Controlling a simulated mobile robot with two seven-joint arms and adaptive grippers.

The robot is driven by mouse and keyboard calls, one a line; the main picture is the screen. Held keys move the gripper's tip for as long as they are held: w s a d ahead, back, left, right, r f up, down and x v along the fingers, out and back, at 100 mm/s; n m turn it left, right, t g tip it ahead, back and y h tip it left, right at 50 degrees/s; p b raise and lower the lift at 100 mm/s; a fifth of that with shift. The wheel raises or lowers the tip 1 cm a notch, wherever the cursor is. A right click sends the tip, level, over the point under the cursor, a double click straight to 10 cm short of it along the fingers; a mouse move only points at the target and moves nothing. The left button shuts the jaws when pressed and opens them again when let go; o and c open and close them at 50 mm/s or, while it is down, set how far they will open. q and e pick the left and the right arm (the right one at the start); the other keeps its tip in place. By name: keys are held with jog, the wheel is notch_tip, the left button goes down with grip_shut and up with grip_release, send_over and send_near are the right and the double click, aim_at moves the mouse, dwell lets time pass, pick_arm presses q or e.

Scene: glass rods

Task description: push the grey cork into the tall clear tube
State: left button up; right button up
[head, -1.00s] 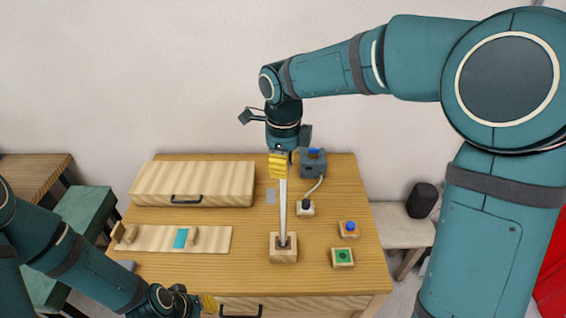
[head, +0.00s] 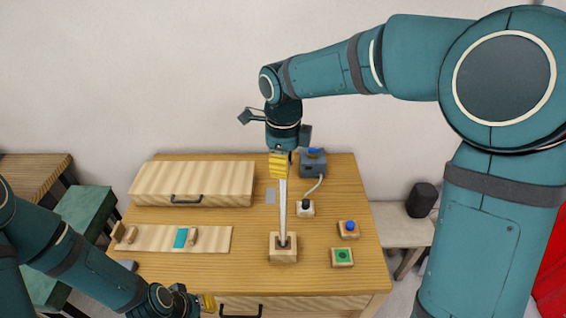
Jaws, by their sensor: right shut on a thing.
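The tall clear tube (head: 283,212) looks like a pale, narrow upright rod. Its lower end is at the dark socket of a wooden block (head: 284,254) near the front of the table. My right gripper (head: 279,172) has its yellow fingers shut at the top of this pale rod. I cannot tell whether they hold the tube itself or a thing at its mouth. The grey cork cannot be made out; the fingers may hide it. My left gripper (head: 208,303) is low at the table's front edge, away from the tube, and its opening is unclear.
A small block with a blue top (head: 348,229) and one with a green top (head: 342,257) stand right of the tube. Behind it are a black-topped block (head: 305,208) and a cabled grey device (head: 312,163). A wooden box (head: 195,183) and slotted board (head: 160,238) lie left.

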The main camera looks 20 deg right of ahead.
jog(key=shift+f+b, duration=0.45)
jog(key=shift+f, duration=0.15)
jog(key=o, duration=0.5)
jog(key=shift+c, duration=0.2)
jog(key=shift+r+p, duration=1.2)
jog(key=shift+r, duration=4.35)
